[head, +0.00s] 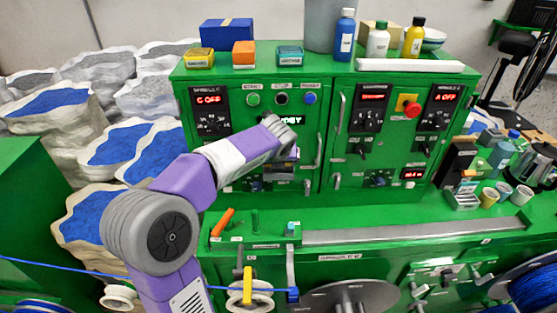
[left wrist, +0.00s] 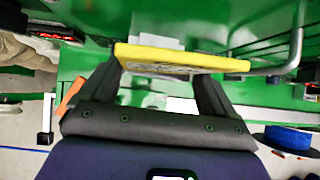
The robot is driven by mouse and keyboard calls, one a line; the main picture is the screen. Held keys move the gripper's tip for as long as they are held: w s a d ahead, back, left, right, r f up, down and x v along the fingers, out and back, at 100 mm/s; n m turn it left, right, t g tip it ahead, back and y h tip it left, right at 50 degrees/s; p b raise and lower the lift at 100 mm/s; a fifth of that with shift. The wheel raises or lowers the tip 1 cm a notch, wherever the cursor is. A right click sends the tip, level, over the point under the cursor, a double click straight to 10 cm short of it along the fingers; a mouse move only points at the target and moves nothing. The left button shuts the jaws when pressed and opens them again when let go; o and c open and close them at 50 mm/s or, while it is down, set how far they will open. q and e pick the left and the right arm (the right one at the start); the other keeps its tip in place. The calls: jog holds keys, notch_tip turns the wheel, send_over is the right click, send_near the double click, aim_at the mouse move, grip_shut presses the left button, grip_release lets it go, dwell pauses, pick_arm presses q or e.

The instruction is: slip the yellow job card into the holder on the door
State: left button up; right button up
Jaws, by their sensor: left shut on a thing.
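My left gripper (left wrist: 160,85) is shut on the yellow job card (left wrist: 185,59). In the left wrist view the card lies across the fingertips, its yellow edge running sideways and tilted slightly. A light grey piece (left wrist: 158,43) shows just behind the card against the green door; it may be the holder, and I cannot tell whether the card touches it. In the head view my left gripper (head: 283,165) is at the left green cabinet door (head: 308,184), and the arm hides much of that area. The card cannot be made out there. My right gripper is not in view.
A metal door handle (head: 319,150) stands out just right of my left gripper; it also shows in the left wrist view (left wrist: 296,45). Switches and displays surround the door. Bottles and small boxes stand on the cabinet top. An orange-handled item (head: 222,222) lies on the ledge below.

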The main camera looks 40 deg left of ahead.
pick_arm(q)
jog(key=shift+s+f, duration=0.15)
jog(key=shift+f, duration=0.5)
jog(key=shift+s+f, duration=0.15)
jog(key=shift+f, duration=0.5)
jog(key=o, duration=1.3)
jog(key=shift+w+d, duration=0.1)
jog(key=shift+r, duration=0.1)
jog(key=w+r+v, duration=0.1)
jog(key=v, duration=0.8)
jog(key=shift+a+p, duration=0.25)
jog(key=shift+p, duration=0.05)
jog(key=shift+r, duration=0.1)
jog(key=shift+w, duration=0.1)
